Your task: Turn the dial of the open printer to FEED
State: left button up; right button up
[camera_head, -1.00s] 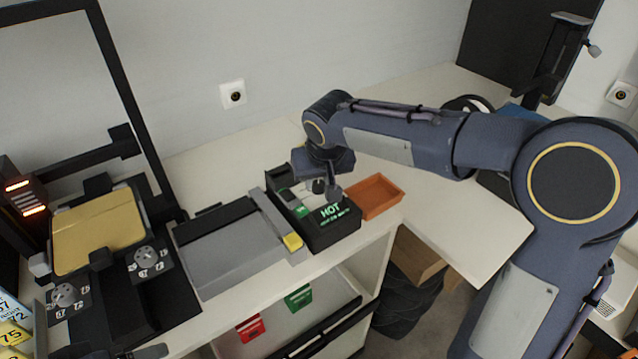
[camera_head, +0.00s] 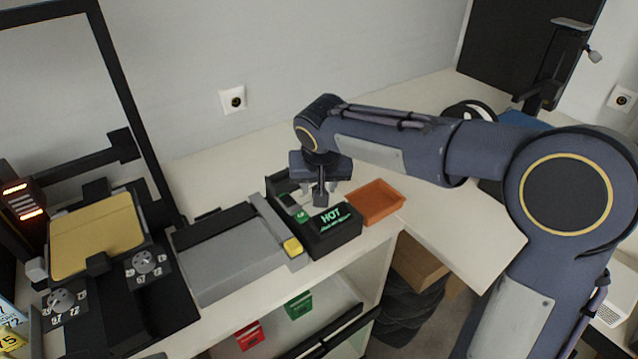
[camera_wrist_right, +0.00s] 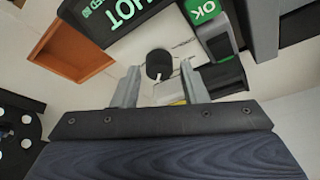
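A short black round dial (camera_wrist_right: 159,65) appears between my right gripper's fingertips (camera_wrist_right: 160,72) in the wrist view. Gaps show on both sides of it, so the fingers are open and apart from it. In the head view my right gripper (camera_head: 320,190) points down over the printer's open interior and hides the dial. I cannot read any FEED mark. My left gripper is out of view.
An orange tray (camera_head: 375,202) stands close on the printer's right. A grey flat device with a yellow tab (camera_head: 292,246) adjoins its left. Further left is a black machine with a yellow plate (camera_head: 100,235) and two numbered dials. The counter's front edge is near.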

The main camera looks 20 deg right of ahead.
aim_at(321, 210)
jog(key=shift+o, duration=0.7)
jog(key=v, duration=0.7)
jog(key=shift+r, duration=0.4)
jog(key=shift+s, duration=0.2)
jog(key=s+d+f+y+p, duration=0.1)
jog(key=s+d+y+p, duration=0.1)
jog(key=s+d, duration=0.7)
jog(key=s+a+f+y, duration=0.1)
jog(key=s+f, duration=0.2)
jog(key=s, duration=0.4)
jog(key=s+a+f+t+y+p, duration=0.1)
jog(key=s+f, duration=0.2)
jog(key=s, duration=0.5)
jog(key=shift+s+a+f+y, duration=0.15)
jog(key=shift+s+y, duration=0.15)
jog(key=shift+s, duration=0.05)
